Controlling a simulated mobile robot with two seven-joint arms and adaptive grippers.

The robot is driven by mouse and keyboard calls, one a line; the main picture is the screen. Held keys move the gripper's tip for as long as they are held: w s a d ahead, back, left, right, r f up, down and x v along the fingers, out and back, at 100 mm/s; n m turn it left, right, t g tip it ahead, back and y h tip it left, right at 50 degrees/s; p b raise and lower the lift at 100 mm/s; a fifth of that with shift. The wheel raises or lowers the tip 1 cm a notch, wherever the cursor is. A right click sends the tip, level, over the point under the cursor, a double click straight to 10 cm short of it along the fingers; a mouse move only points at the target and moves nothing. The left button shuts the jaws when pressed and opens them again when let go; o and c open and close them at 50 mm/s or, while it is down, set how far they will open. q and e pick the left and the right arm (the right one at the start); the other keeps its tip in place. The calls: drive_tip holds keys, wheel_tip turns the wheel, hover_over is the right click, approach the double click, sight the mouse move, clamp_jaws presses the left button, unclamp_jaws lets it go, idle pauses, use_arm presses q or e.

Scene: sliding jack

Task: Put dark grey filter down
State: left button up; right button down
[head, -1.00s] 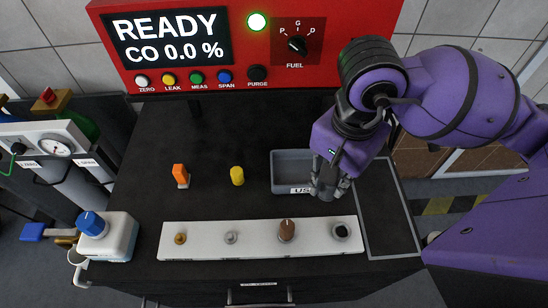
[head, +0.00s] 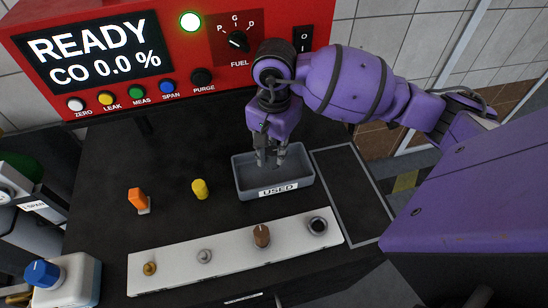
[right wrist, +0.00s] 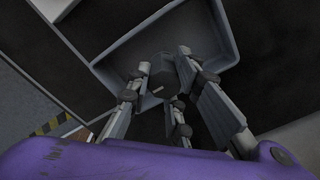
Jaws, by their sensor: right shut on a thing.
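My right gripper (head: 270,158) points down into the grey tray (head: 243,187) labelled USED, with its fingertips inside the tray's outline. In the right wrist view the fingers close around the dark grey filter (right wrist: 163,89), a short dark cylinder. The tray's rim shows behind it (right wrist: 133,31). In the head view the fingers mostly hide the filter. I cannot tell whether it touches the tray floor. My left gripper is not in view.
A white rail (head: 181,265) in front holds several small fittings, among them a brown knob (head: 262,236). An orange piece (head: 137,200) and a yellow cylinder (head: 200,189) stand left of the tray. The red analyzer panel (head: 160,45) rises behind. An outlined dark area (head: 350,195) at right is clear.

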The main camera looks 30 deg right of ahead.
sight(274, 160)
drive_tip(key=shift+f, duration=1.6)
drive_tip(key=shift+f, duration=0.2)
drive_tip(key=c, duration=1.6)
unclamp_jaws()
drive_tip(key=shift+r, duration=0.15)
wheel_tip(274, 160, up, 12)
drive_tip(key=shift+r, duration=0.1)
